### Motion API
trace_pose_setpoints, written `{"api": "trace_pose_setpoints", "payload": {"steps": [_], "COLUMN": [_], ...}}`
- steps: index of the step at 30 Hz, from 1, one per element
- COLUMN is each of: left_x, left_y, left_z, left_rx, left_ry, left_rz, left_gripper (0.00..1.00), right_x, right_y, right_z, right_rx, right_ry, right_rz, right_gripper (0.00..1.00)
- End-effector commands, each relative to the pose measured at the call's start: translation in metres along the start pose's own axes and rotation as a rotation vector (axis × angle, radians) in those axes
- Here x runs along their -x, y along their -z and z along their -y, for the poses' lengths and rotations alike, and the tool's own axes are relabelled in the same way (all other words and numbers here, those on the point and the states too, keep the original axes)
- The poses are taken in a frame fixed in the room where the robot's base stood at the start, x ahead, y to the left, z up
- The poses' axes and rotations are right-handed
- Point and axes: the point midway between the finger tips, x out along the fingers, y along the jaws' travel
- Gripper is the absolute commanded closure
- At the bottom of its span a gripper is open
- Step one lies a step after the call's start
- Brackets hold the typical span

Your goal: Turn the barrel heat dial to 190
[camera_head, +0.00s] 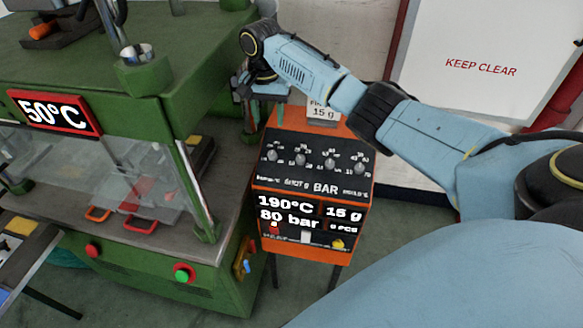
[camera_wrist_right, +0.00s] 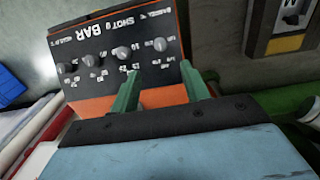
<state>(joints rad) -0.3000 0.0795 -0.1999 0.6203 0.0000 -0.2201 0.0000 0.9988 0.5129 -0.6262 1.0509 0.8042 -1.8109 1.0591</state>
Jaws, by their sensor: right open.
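The orange control box (camera_head: 262,222) has a black panel with a row of several grey dials. The barrel heat dial (camera_head: 272,155) is the leftmost in the head view; in the right wrist view it is the rightmost knob (camera_wrist_right: 160,44). Its pointer is too small to read. The display (camera_head: 311,220) reads 190°C, 80 bar, 15 g and 0 pcs. My right gripper (camera_head: 265,120) is open and empty behind the box's upper left edge. In the right wrist view its green fingers (camera_wrist_right: 160,78) are apart, short of the dial, touching no knob. My left gripper is out of view.
A green moulding machine (camera_head: 150,262) with a 50°C sign (camera_head: 54,113) stands close left of the box. A white KEEP CLEAR board (camera_head: 480,68) is behind my right arm.

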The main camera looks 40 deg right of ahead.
Motion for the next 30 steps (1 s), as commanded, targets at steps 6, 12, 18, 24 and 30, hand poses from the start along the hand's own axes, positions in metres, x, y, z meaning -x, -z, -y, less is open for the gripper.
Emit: {"api": "trace_pose_setpoints", "payload": {"steps": [6,12,18,24,30], "left_x": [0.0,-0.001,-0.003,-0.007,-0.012], "left_y": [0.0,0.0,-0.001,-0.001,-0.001], "left_z": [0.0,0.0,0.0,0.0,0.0], "left_rx": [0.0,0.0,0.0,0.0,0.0], "left_ry": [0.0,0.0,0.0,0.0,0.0], "left_rz": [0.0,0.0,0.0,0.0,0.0], "left_gripper": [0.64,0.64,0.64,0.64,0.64], "right_x": [-0.022,-0.053,-0.086,-0.12,-0.155], "right_y": [-0.024,-0.05,-0.074,-0.095,-0.114], "right_z": [0.005,0.008,0.008,0.006,0.002], "right_rx": [0.108,0.223,0.322,0.402,0.47], "right_ry": [-0.002,0.006,0.021,0.041,0.062], "right_rz": [-0.007,-0.015,-0.023,-0.029,-0.037], "right_gripper": [0.54,0.54,0.54,0.54,0.54]}}
